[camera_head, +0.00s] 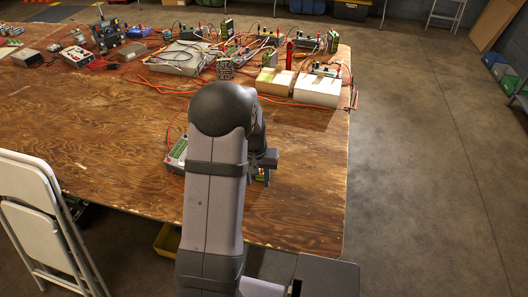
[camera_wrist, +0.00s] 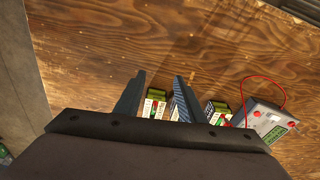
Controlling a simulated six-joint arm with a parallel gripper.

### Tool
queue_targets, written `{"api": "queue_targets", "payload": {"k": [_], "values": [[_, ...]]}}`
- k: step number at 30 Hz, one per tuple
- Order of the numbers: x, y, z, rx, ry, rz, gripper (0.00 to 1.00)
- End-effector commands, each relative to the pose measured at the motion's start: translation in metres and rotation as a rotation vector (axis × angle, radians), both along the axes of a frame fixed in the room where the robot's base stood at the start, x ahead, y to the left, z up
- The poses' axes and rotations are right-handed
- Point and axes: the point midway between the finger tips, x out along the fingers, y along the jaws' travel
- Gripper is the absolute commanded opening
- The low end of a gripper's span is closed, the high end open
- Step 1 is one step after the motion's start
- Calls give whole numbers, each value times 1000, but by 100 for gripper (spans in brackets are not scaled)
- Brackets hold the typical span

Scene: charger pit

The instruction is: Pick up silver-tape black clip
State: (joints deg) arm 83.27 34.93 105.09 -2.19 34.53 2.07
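My gripper (camera_wrist: 159,80) points down at the wooden table in the wrist view, its two dark fingers apart. Behind the fingertips, partly between the fingers, is a small green-and-white block with red on it (camera_wrist: 154,105). A similar block (camera_wrist: 217,112) lies right of the right finger. I cannot make out a silver-tape black clip; it may be hidden by the fingers or gripper body. In the head view my gripper (camera_head: 267,163) is mostly behind my arm, low over the table's right part.
A grey meter (camera_wrist: 265,122) with a red wire lies right of the gripper; in the head view it (camera_head: 178,153) is left of my arm. Boxes, devices and wires (camera_head: 180,57) crowd the table's far side. The table's right side (camera_head: 315,180) is clear. A white folding chair (camera_head: 35,205) stands at left.

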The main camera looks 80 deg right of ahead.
Motion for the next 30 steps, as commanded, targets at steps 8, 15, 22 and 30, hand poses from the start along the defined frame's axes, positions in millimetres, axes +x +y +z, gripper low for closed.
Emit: {"api": "queue_targets", "payload": {"k": [8,15,22,30], "values": [[11,-99,57,-270,-33,-27,36],[12,-105,57,-297,-45,-58,36],[13,-110,44,-293,-45,-57,36],[12,-113,37,-294,-45,-57,36]]}}
